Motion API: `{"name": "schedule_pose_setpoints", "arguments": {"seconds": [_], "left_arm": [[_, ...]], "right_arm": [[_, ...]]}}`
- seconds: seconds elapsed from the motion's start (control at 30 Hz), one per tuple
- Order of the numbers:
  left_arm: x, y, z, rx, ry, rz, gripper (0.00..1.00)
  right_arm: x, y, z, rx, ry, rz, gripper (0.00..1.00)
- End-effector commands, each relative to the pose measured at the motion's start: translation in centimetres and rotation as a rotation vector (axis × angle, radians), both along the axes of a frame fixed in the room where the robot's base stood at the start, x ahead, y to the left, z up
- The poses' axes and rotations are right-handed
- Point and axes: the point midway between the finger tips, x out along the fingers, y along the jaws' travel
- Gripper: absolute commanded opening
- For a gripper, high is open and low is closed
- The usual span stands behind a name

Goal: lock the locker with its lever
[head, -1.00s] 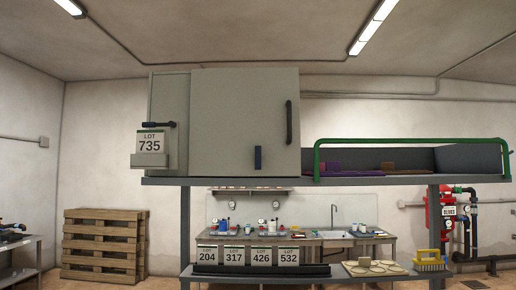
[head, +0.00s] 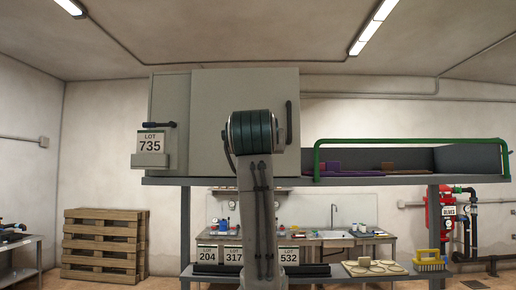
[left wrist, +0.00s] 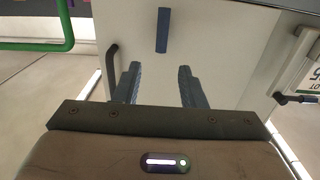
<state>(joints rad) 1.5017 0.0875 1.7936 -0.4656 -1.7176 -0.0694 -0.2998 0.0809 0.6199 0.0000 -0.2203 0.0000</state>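The grey locker door (head: 215,105) is closed or nearly so, above the shelf. A blue vertical piece (left wrist: 163,30) on the door shows in the left wrist view; in the head view my arm hides it. A dark upright handle (head: 289,122) is at the door's right edge and also shows in the left wrist view (left wrist: 112,70). A black lever (head: 160,125) lies level on the panel left of the door, and in the left wrist view (left wrist: 295,99) at right. My left gripper (left wrist: 157,70) is open and empty, facing the door. My right gripper is not in view.
A lot 735 card (head: 151,142) sits in a holder below the black lever. A green rail (head: 410,140) borders the open tray at right.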

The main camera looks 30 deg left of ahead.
Motion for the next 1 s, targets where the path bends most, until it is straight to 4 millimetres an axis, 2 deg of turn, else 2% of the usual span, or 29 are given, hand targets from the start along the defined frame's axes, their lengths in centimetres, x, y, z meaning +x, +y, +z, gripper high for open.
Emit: {"name": "schedule_pose_setpoints", "arguments": {"seconds": [0.17, 0.6, 0.8, 1.0], "left_arm": [[0.7, 0.8, 0.9, -0.001, -0.006, 0.005, 0.37], [7.4, 4.8, 1.0, -0.001, -0.004, 0.004, 0.37], [8.7, 5.6, 0.8, -0.002, -0.007, 0.003, 0.37], [8.9, 5.7, 0.6, -0.001, -0.009, 0.003, 0.37]], "right_arm": [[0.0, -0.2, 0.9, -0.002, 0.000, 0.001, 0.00], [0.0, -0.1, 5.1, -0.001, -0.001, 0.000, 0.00], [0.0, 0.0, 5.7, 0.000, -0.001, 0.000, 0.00], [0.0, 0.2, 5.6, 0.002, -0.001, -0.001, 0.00]]}}
